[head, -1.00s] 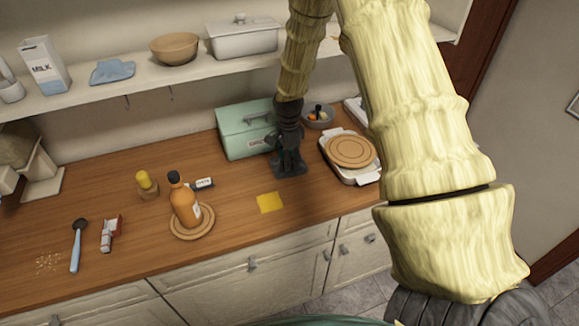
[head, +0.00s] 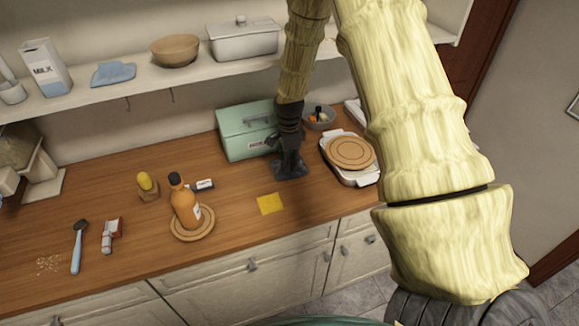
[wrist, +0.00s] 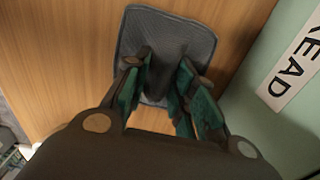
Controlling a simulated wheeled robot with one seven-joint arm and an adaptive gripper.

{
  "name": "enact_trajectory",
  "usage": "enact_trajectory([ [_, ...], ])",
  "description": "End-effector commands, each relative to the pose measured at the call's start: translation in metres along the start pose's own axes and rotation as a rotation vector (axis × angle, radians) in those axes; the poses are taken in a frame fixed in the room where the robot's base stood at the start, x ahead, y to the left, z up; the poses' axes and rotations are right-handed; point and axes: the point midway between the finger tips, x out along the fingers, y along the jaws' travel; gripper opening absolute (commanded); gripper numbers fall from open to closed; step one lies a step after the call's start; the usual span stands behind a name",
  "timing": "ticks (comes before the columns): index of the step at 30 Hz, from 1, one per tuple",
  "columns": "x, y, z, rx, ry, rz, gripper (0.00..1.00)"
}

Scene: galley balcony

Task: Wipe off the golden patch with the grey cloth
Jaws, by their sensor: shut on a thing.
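The golden patch (head: 270,203) is a flat yellow square on the wooden counter, near its front edge. The grey cloth (head: 292,172) lies on the counter behind and a little right of the patch, apart from it. My gripper (head: 287,155) points down at the cloth, beside the green bread box. In the wrist view my gripper (wrist: 164,85) is shut on a raised fold in the middle of the cloth (wrist: 195,38), whose edges spread flat around the fingers. The patch does not show in the wrist view.
The green bread box (head: 240,138) stands just left of my gripper. A white tray with a round wooden board (head: 350,152) is to the right. An orange bottle (head: 184,205) stands on a round mat left of the patch. The counter between cloth and patch is clear.

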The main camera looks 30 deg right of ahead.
Motion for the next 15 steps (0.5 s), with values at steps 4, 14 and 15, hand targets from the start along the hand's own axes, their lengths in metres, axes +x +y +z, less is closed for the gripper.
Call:
enact_trajectory([
  [4,0.001,0.0,0.0,0.0,0.0,0.0,0.06],
  [14,-0.009,0.0,0.0,0.0,0.0,0.0,0.0],
  [15,-0.011,0.0,0.0,0.0,0.0,0.0,0.0],
])
